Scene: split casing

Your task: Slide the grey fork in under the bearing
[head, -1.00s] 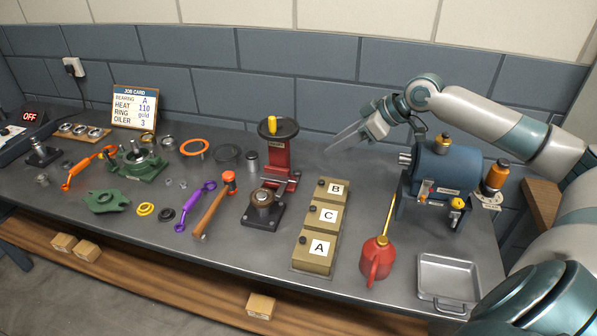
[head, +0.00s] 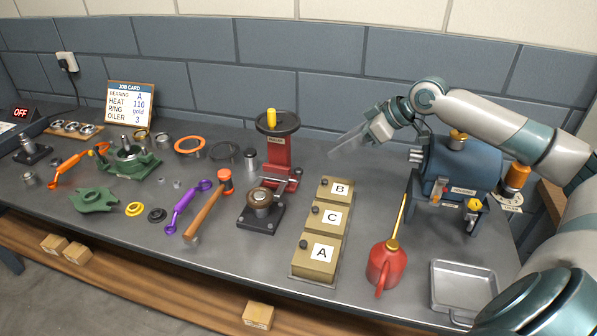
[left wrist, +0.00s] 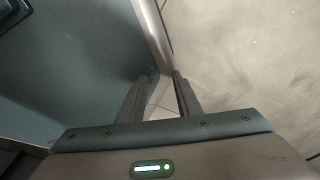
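The bearing (head: 261,196) is a brownish ring on top of a dark stand with a square black base, in the middle of the bench. Behind it stands a red puller (head: 277,152) with a black handwheel and yellow knob. A small grey part (head: 293,184) low on the puller's front may be the grey fork; its shape is too small to make out. My right gripper (head: 346,146) is above the bench, to the right of the puller and apart from it; its finger gap is unclear. My left gripper (left wrist: 162,74) is open and empty, seen only in the left wrist view.
Boxes marked B, C and A (head: 318,248), a red oil can (head: 386,266) and a grey tray (head: 463,288) stand right of the bearing. A blue motor (head: 461,165) is behind. A hammer (head: 208,207) and purple tool (head: 188,207) lie left.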

